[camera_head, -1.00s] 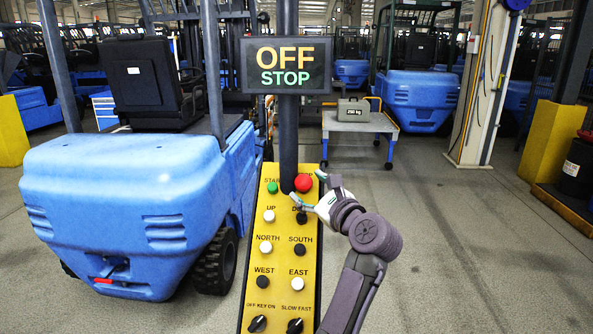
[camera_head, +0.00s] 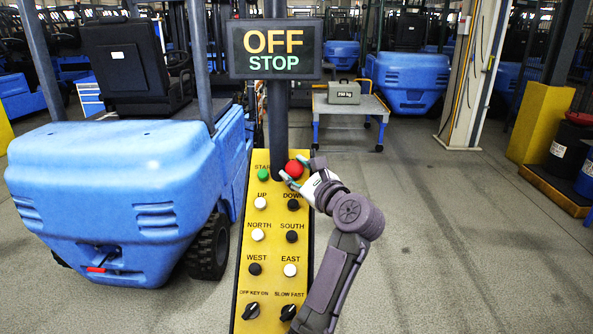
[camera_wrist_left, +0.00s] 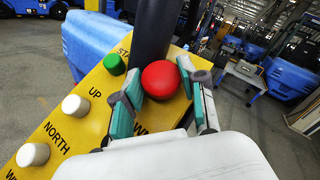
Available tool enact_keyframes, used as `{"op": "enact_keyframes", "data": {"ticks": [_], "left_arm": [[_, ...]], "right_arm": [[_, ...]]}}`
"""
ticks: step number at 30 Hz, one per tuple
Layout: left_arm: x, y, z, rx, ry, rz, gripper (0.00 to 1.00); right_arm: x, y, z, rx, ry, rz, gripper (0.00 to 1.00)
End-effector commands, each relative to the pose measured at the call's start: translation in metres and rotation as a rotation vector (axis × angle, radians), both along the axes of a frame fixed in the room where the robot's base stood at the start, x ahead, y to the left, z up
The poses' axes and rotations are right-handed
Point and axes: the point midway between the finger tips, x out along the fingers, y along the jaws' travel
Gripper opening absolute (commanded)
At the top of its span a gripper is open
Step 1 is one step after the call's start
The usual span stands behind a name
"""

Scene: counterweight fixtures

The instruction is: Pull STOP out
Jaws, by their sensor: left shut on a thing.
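The STOP button (camera_head: 294,168) is a red mushroom knob at the top right of the yellow control panel (camera_head: 273,216). It also shows in the left wrist view (camera_wrist_left: 160,79). My left gripper (camera_head: 296,170) reaches it from the lower right and is shut on it, with one green-padded finger on each side of the knob. In the left wrist view, the fingers hide part of the panel and its labels. The sign (camera_head: 275,49) above the panel reads OFF in orange and STOP in green. My right gripper is not in view.
The green START button (camera_head: 263,174) sits left of the red knob, and the black DOWN button (camera_head: 293,205) below it. A dark post (camera_head: 275,120) rises behind the panel. A blue forklift (camera_head: 120,190) stands at left.

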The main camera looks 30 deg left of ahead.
Motion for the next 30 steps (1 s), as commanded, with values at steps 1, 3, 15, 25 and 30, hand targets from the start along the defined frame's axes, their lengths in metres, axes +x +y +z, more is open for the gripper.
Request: {"op": "enact_keyframes", "data": {"ticks": [1,3,15,25,30], "left_arm": [[0.000,0.000,0.001,0.001,-0.001,0.000,0.00],[0.000,0.000,0.001,0.002,-0.002,-0.001,0.00],[-0.009,-0.005,0.017,0.003,-0.005,0.000,0.00],[-0.009,-0.005,0.017,0.004,-0.005,-0.001,0.66],[-0.009,-0.005,0.015,0.002,-0.003,0.000,0.66]], "right_arm": [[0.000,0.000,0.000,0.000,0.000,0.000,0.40],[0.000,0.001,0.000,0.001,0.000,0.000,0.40],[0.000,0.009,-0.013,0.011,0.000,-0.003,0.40],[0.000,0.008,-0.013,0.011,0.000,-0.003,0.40],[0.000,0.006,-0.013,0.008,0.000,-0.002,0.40]]}}
